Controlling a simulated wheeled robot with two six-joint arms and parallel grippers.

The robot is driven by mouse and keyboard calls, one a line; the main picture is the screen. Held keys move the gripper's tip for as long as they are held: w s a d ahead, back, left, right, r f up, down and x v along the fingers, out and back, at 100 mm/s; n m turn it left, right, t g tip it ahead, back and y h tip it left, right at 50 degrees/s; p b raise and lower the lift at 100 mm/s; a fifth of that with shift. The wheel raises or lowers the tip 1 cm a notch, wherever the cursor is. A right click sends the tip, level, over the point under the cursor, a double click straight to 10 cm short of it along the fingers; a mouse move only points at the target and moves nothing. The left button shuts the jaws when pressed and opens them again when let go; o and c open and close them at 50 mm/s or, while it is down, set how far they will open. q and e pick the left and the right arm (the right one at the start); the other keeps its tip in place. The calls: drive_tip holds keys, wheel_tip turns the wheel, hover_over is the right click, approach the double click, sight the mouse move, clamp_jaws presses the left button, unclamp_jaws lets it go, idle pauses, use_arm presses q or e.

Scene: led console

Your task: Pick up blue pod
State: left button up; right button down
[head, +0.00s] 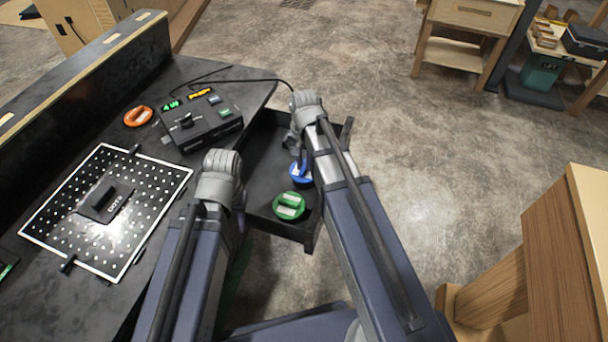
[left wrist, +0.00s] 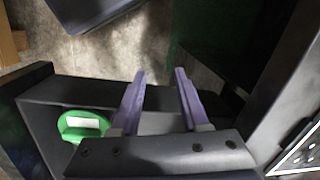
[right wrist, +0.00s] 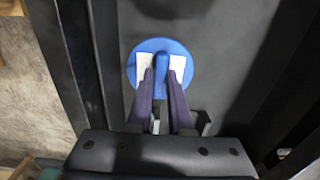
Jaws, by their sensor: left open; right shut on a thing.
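The blue pod (head: 300,173) is a round blue disc with a raised grip bar and pale patches, in the black open drawer beside the bench. In the right wrist view the blue pod (right wrist: 160,50) is just beyond my right gripper (right wrist: 162,75), whose fingers are shut on its bar. In the head view my right gripper (head: 300,150) reaches down into the drawer. My left gripper (head: 238,215) hangs by the drawer's left side. In the left wrist view my left gripper (left wrist: 160,78) is open with nothing between its fingers.
A green pod (head: 289,205) lies in the drawer (head: 262,160) nearer to me. On the bench are an orange pod (head: 138,116), a black console (head: 203,124) with lit displays, and a perforated plate (head: 75,200) with a black block. A wooden cabinet (head: 545,260) stands right.

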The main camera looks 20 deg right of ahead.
idle(0.3)
wheel_tip(320, 180, up, 35)
drive_tip(key=p, duration=3.5)
